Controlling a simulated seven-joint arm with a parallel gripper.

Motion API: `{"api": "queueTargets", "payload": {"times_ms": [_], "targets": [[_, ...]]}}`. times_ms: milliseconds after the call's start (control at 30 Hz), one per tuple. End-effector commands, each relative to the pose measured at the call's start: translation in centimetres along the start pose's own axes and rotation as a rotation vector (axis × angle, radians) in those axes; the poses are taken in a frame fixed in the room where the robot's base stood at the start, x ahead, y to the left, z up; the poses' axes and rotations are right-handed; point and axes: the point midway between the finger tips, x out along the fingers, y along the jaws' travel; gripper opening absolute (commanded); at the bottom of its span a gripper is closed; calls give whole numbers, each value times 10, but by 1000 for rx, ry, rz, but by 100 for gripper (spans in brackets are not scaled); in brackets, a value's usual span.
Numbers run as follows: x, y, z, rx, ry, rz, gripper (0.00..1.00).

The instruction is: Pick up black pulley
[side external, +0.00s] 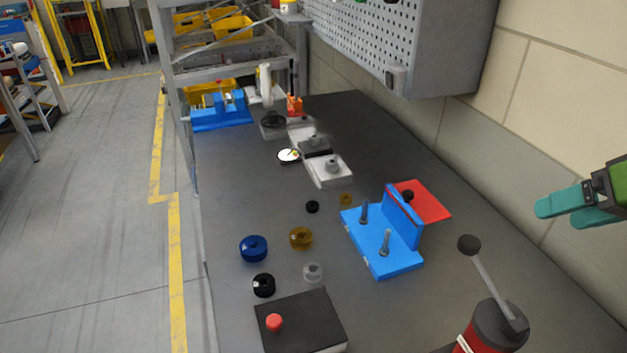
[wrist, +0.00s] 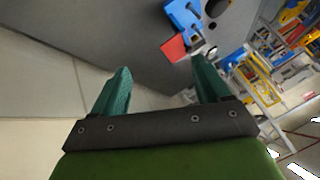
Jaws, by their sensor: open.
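A black pulley (side external: 264,285) lies on the dark table near the front, left of a clear pulley and below a blue one. A smaller black round part (side external: 312,207) lies farther back. My gripper (side external: 562,212) is at the right edge of the side view, above the table and far from both black parts. Its teal fingers are apart and empty. In the wrist view the fingers (wrist: 162,66) also stand apart with nothing between them. I cannot surely identify the black pulley in the wrist view.
A blue fixture (side external: 382,250) with two upright pins and a red plate (side external: 432,203) stand between my gripper and the pulleys. Blue (side external: 253,248), amber (side external: 301,237) and clear (side external: 312,271) pulleys lie nearby. A black box with a red button (side external: 274,322) is in front.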

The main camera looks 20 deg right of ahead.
Motion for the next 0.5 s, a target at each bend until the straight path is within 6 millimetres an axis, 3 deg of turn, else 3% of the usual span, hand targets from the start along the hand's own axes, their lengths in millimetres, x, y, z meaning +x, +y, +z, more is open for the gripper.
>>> {"api": "queueTargets", "payload": {"times_ms": [133,233,500], "targets": [[16,-10,11,-45,-82,-4,76],[33,-32,10,-119,-164,-7,76],[100,-133,6,-448,-333,-23,76]]}}
